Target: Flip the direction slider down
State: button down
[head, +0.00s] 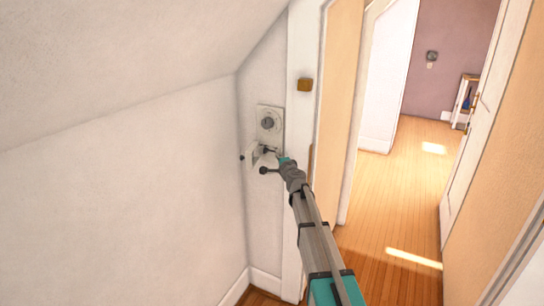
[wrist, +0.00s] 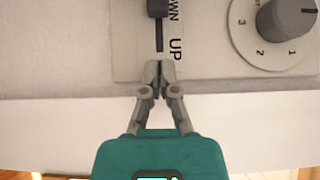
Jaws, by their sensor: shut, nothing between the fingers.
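The direction slider (wrist: 157,8) is a dark knob in a narrow vertical slot on a pale panel (wrist: 205,50), at the top edge of the wrist view and partly cut off. The knob is beside the cut-off "DOWN" lettering. The bare slot runs from it toward the "UP" label, which is nearer my gripper. My gripper (wrist: 159,66) is shut and empty, its tips just below the slot's "UP" end in the picture, apart from the knob. Whether the tips touch the panel, I cannot tell. In the head view my gripper (head: 272,153) is at the small wall fittings; the slider is not distinguishable there.
A numbered dial (wrist: 285,20) is right of the slot; a round dial (head: 269,122) also shows on the wall plate in the head view. Dark knobbed fittings (head: 264,170) stick out beside my gripper. A sloped ceiling (head: 120,60) hangs at left. Open wooden floor (head: 400,205) lies right.

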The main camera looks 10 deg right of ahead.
jog(key=s+d, duration=0.1)
jog(key=s, duration=0.7)
jog(key=shift+s+d, duration=0.2)
jog(key=shift+s, duration=0.1)
jog(key=s+a+f+n+g+y, duration=0.2)
jog(key=s+a+f+n+g, duration=0.35)
jog(key=s, duration=0.25)
jog(key=s+a+f+n+g+y, duration=0.2)
jog(key=s+a+f+n+g, duration=0.25)
jog(key=s+n, duration=0.25)
jog(key=s+d+f+n+g+h, duration=0.1)
jog(key=s+f+g, duration=0.15)
jog(key=s, duration=0.35)
jog(key=s+d+f+n+g+h, duration=0.1)
jog(key=s+f+n+g+h, duration=0.1)
jog(key=s+f, duration=0.25)
jog(key=s+d+g+h+p, duration=0.1)
jog(key=s+d+g+h, duration=0.15)
jog(key=s, duration=0.25)
jog(key=s+d+g+h, duration=0.1)
jog(key=s+d, duration=0.2)
jog(key=s, duration=0.2)
notch_tip(320, 180, up, 11)
jog(key=p, duration=1.1)
jog(key=shift+d+n+p, duration=0.15)
jog(key=shift+n+p, duration=0.15)
jog(key=shift+n, duration=0.05)
